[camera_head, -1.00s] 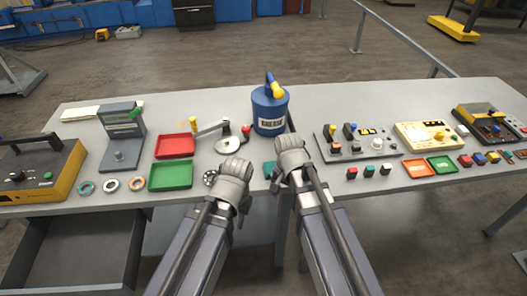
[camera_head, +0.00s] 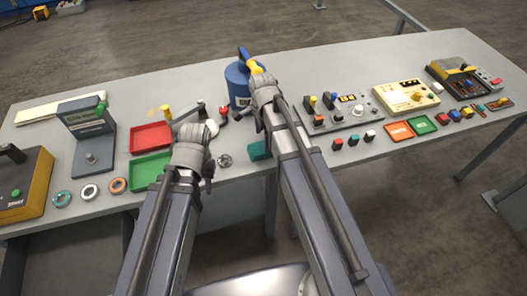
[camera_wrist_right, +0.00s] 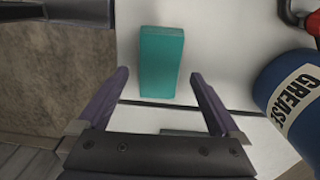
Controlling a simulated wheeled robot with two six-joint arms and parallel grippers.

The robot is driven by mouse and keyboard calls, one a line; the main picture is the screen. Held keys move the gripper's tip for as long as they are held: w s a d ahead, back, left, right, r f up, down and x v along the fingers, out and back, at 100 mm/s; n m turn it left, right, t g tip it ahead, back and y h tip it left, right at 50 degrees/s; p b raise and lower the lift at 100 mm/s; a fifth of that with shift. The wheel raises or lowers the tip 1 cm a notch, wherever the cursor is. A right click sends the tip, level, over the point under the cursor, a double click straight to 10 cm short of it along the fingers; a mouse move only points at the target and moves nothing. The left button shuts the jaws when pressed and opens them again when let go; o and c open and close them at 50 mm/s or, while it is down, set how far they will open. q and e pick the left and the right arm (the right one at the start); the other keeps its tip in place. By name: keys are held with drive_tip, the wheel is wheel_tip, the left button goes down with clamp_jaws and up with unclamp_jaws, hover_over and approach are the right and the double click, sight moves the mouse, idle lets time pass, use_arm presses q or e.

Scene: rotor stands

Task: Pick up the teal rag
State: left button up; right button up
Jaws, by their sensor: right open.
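The teal rag (camera_head: 259,150) lies on the grey bench near its front edge, partly hidden behind my right forearm in the head view. In the right wrist view the teal rag (camera_wrist_right: 161,62) looks like a flat-sided block, between and beyond the fingertips. My right gripper (camera_wrist_right: 160,76) is open and empty. In the head view my right gripper (camera_head: 265,90) hangs over the bench by the blue can, farther back than the rag. My left gripper (camera_head: 192,145) is above the bench beside the green tray; its fingers are hidden.
The blue grease can (camera_head: 237,86) stands close to my right gripper; it also shows in the right wrist view (camera_wrist_right: 298,95). A green tray (camera_head: 148,168) and red tray (camera_head: 150,137) lie left. A control panel (camera_head: 334,112) is right. A small metal wheel (camera_head: 225,160) lies left of the rag.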

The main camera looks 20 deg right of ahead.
drive_tip(key=shift+f, duration=0.15)
drive_tip(key=f+b, duration=0.5)
drive_tip(key=shift+d+f, duration=0.15)
drive_tip(key=shift+d, duration=0.15)
drive_tip(key=c, duration=1.2)
